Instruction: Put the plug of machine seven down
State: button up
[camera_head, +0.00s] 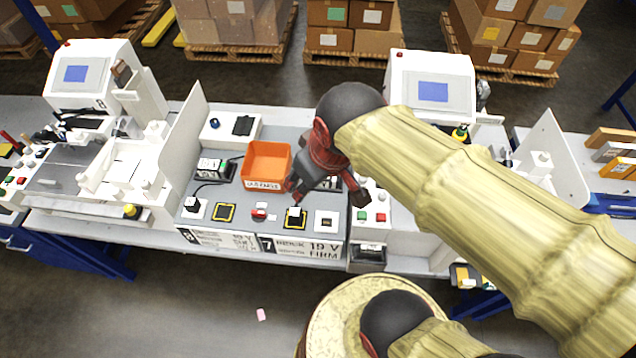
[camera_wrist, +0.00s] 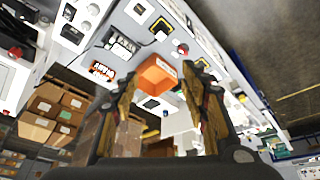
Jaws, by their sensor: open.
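A small white-topped plug (camera_head: 296,212) rests on the black, yellow-edged pad (camera_head: 287,224) of the panel marked 7. It also seems to show in the wrist view as a white block (camera_wrist: 160,35) on a yellow-edged pad. My gripper (camera_head: 327,191) is open, above the bench and just behind and to the right of this plug. In the wrist view my two fingers (camera_wrist: 160,75) are spread with nothing held between them. My gripper hides part of the charger box behind the pad.
An orange bin (camera_head: 266,147) stands left of my gripper. The yellow-edged pad on the left (camera_head: 224,212) is bare, with another plug (camera_head: 192,204) beside it. A red button (camera_head: 259,213) lies between the pads. White machines (camera_head: 430,80) flank the bench.

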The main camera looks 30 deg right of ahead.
jog(key=shift+s+r+m+t, duration=0.25)
jog(key=shift+s+r+m, duration=0.25)
jog(key=shift+s, duration=0.35)
jog(key=shift+s+r+m+t, duration=0.25)
jog(key=shift+s+r+m, duration=0.25)
jog(key=shift+s, duration=0.3)
